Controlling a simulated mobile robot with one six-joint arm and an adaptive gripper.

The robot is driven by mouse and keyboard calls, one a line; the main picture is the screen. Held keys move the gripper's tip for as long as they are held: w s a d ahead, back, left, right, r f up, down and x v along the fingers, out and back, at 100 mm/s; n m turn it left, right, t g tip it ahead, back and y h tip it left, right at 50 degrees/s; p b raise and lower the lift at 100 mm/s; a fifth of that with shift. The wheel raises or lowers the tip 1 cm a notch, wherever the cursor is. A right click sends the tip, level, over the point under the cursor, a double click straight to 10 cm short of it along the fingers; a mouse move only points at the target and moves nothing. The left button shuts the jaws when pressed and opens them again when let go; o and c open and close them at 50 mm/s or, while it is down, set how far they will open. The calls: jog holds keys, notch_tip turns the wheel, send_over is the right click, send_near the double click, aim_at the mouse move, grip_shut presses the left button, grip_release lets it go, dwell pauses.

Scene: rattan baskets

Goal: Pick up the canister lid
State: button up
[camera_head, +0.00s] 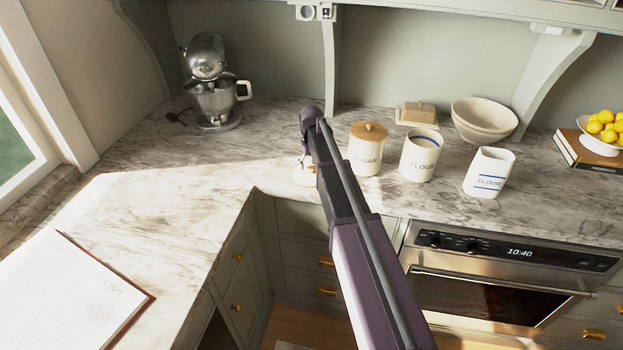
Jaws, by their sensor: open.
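A white canister labelled SUGAR (364,158) stands upright on the marble counter with a round wooden lid (369,132) and knob on top. To its right, a white FLOUR canister (420,158) with a blue inner band stands open, without a lid. A small pale tan, round-looking piece (305,177), possibly a loose lid, lies on the counter left of the sugar canister, partly hidden by my arm. My gripper (303,163) is open just above this piece, pointing down. It is small and partly hidden by my arm, so I cannot tell whether it touches the piece.
A stand mixer (212,85) is at the back left. An open book (66,295) lies at the front left. The counter left of my gripper is clear.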

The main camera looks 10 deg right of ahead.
jog(key=shift+f+b, duration=0.45)
jog(key=shift+f, duration=0.25)
grip_shut()
